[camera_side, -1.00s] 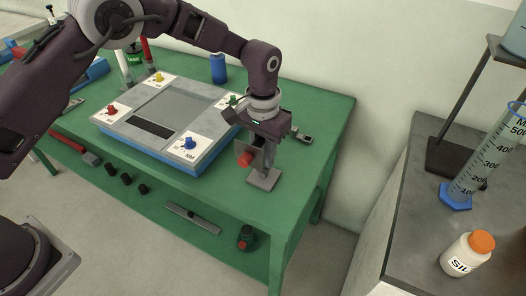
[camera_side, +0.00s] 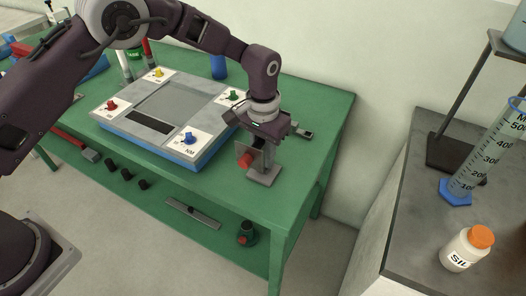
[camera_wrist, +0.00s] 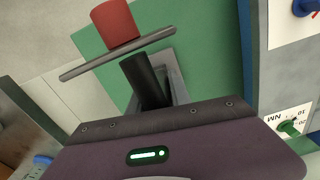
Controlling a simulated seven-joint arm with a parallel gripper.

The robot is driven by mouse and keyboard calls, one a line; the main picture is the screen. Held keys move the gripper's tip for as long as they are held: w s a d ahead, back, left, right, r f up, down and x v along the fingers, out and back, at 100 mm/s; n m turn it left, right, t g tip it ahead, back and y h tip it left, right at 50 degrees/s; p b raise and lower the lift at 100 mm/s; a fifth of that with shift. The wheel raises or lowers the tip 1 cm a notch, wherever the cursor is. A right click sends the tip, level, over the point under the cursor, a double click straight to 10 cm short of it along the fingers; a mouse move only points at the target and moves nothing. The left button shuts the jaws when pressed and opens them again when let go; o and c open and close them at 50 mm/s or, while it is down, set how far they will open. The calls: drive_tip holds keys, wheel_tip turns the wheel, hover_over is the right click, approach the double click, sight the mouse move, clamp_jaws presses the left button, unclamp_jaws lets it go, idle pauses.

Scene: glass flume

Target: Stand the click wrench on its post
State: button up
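My gripper (camera_side: 266,140) points down over the near right end of the green table. Just below it, a red cylinder (camera_side: 245,161) sticks out from a grey plate (camera_side: 242,151). In the wrist view, the red cylinder (camera_wrist: 115,22), the grey plate (camera_wrist: 118,54) and a black rod (camera_wrist: 140,82) lie roughly in line. The rod runs under my gripper body, and my fingertips are hidden. A grey stand with a square base (camera_side: 263,175) sits right below; it also shows behind the rod (camera_wrist: 178,80). I cannot tell which piece is the click wrench or the post.
A board with coloured knobs (camera_side: 165,92) lies left of my gripper. A dark bar (camera_side: 304,134) lies behind it. A blue cylinder (camera_side: 218,67) stands at the back. The lower shelf holds a red-handled tool (camera_side: 68,143) and a grey bar (camera_side: 193,214). The table's right end is mostly clear.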

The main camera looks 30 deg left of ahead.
drive_tip(key=o, duration=0.5)
wheel_tip(320, 180, up, 8)
drive_tip(key=shift+f, duration=0.25)
drive_tip(key=s+a+r+t, duration=0.1)
drive_tip(key=s+a+r, duration=0.4)
drive_tip(key=r, duration=0.3)
drive_tip(key=s+a+r+t, duration=0.1)
drive_tip(key=s+a+r, duration=0.4)
drive_tip(key=r, duration=0.4)
drive_tip(key=s+a+t, duration=0.1)
drive_tip(key=s+a, duration=0.2)
drive_tip(key=s, duration=0.7)
drive_tip(key=s+a+n+t, duration=0.1)
drive_tip(key=s+a, duration=0.3)
drive_tip(key=s, duration=0.7)
drive_tip(key=shift+a+n+t, duration=0.15)
drive_tip(key=shift+n+t, duration=0.15)
drive_tip(key=shift+t, duration=0.5)
